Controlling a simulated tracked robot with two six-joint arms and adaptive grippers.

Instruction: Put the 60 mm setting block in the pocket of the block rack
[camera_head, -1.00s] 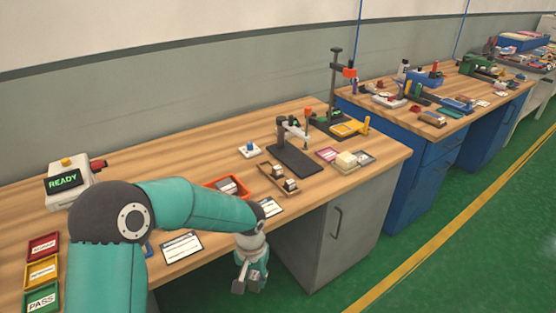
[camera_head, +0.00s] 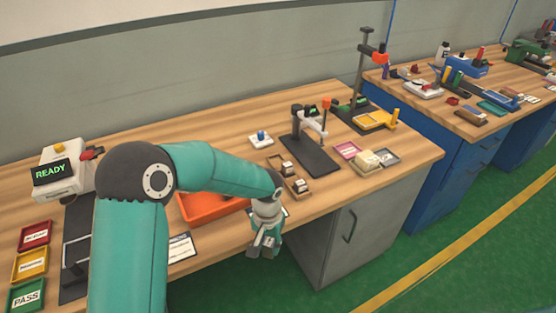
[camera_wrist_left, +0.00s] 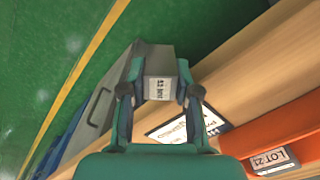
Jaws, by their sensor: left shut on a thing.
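My left gripper (camera_head: 265,246) hangs in front of the near bench edge, over the green floor. It is shut on a grey setting block, which is hard to make out in the head view. In the left wrist view the setting block (camera_wrist_left: 158,70) sits between the two fingertips (camera_wrist_left: 158,92), with a white label facing the camera; its print is too small to read surely. The brown block rack (camera_head: 294,178) lies on the bench just beyond the gripper, with small labelled blocks in it. My arm partly hides its near-left part. My right gripper is not in view.
An orange tray (camera_head: 205,207) lies left of the rack, partly behind my arm. A white printed card (camera_head: 181,247) lies near the bench edge. A black stand (camera_head: 312,155) is beyond the rack. A grey cabinet (camera_head: 352,232) is under the bench, right of the gripper.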

